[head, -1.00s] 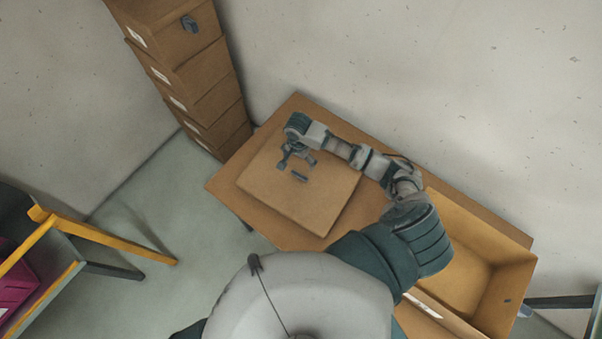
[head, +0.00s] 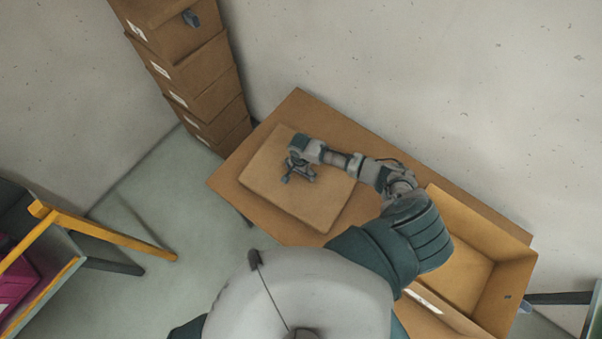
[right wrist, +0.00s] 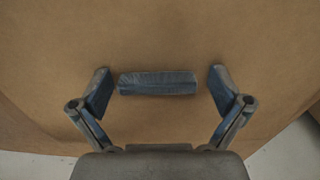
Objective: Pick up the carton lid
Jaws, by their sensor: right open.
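The carton lid (head: 320,201) is a flat brown square lying on the brown table (head: 297,101). It has a dark bar-shaped handle (right wrist: 158,83) on top, seen clearly in the right wrist view. My right gripper (head: 298,174) is over the middle of the lid. In the right wrist view its two fingers (right wrist: 158,90) are spread open, one on each side of the handle, with a gap at both ends. In the head view the gripper mostly covers the handle. My left gripper is not in view.
An open brown carton (head: 470,275) stands at the right end of the table. A stack of brown boxes (head: 205,80) stands behind the table's left end. A yellow-framed rack (head: 100,236) with a magenta item is at the far left.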

